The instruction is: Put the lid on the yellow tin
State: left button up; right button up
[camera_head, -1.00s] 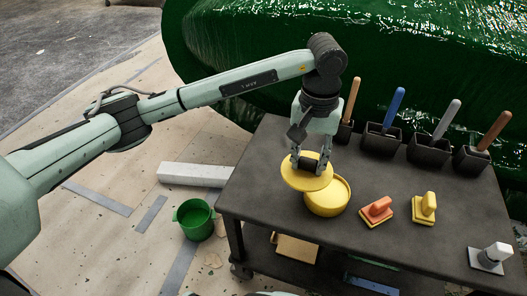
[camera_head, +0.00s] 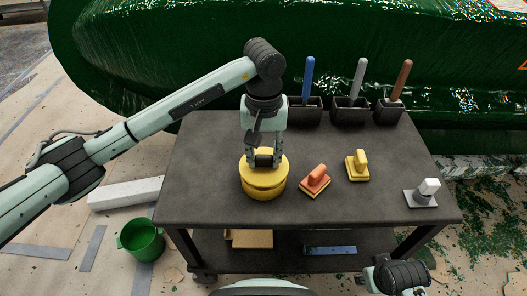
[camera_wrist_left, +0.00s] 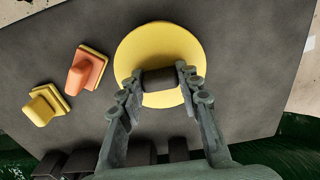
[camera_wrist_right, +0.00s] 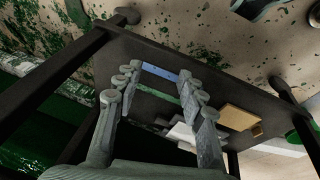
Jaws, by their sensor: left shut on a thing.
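The yellow tin (camera_head: 263,191) stands on the dark table, left of its middle. The yellow lid (camera_head: 249,163) is level over the tin's top, roughly in line with it; I cannot tell whether it is fully seated. My left gripper (camera_head: 264,162) points down and is shut on the lid's dark handle. The left wrist view shows the lid (camera_wrist_left: 150,45) from above with the handle (camera_wrist_left: 160,80) between the fingers; the tin is hidden beneath it. My right gripper (camera_wrist_right: 157,78) is open and empty, low beside the table, facing its lower shelf.
An orange tool (camera_head: 315,180) and a yellow tool (camera_head: 357,166) lie right of the tin. A white-topped tool (camera_head: 423,193) stands at the table's right. Dark holders with handled tools line the back edge. A green bucket (camera_head: 141,241) is on the floor at left.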

pick_arm(q)
jog(key=shift+f+b, duration=0.8)
jog(key=shift+f, duration=0.05)
pick_arm(e)
jog(key=shift+w+d+v, duration=0.15)
jog(key=shift+v, duration=0.9)
jog(key=shift+w+d+v, duration=0.1)
jog(key=shift+w+v, duration=0.1)
jog(key=shift+v, duration=0.85)
jog(key=shift+r, duration=0.15)
pick_arm(q)
jog(key=shift+b, duration=0.4)
pick_arm(e)
jog(key=shift+f, duration=0.45)
pick_arm(q)
jog(key=o, duration=1.2)
